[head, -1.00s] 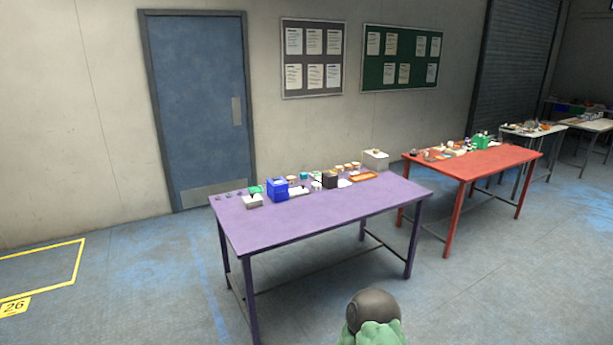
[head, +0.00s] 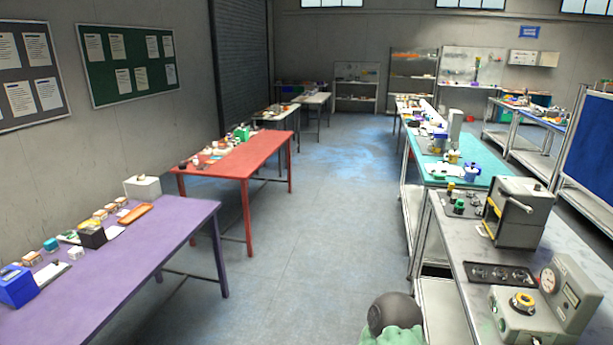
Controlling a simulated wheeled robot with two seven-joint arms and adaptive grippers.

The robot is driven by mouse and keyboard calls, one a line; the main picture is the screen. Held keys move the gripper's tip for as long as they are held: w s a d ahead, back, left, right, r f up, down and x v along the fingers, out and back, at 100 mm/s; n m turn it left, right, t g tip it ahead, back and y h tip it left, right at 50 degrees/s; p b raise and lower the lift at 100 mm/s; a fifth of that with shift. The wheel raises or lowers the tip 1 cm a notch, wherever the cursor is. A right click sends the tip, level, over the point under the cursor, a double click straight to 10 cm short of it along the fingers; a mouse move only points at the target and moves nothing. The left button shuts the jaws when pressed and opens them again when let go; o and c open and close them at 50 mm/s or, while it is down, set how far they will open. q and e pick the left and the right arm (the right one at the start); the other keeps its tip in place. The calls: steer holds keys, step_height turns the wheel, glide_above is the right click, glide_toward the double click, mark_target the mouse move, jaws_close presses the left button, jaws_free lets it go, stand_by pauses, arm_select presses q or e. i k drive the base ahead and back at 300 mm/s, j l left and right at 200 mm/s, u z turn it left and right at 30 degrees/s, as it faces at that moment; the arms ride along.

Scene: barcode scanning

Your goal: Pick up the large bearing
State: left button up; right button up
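No bearing can be picked out with certainty at this distance. A dark tray (head: 500,275) with several small round items lies on the grey metal bench at the right; the items are too small to identify. A yellow and dark ring-shaped part (head: 522,302) sits on a grey-green device (head: 548,309) with a round dial, in front of that tray. Neither of my grippers is in view.
A purple table (head: 140,255) with boxes and small items stands at the left, a red table (head: 250,160) behind it. The grey bench (head: 470,238) at the right carries a grey machine (head: 517,212); a teal-topped bench (head: 425,172) stands beyond. The floor (head: 310,230) between is clear.

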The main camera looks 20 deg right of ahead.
mark_target(518, 298)
steer(key=i+l+z, duration=0.2)
steer(key=i+z, duration=0.75)
steer(key=i+j+z, duration=0.1)
steer(key=i, duration=0.4)
steer(key=i+j+z, duration=0.1)
steer(key=i, duration=0.4)
steer(key=i+j+z, duration=0.1)
steer(key=i+j, duration=0.15)
steer(key=i, duration=0.25)
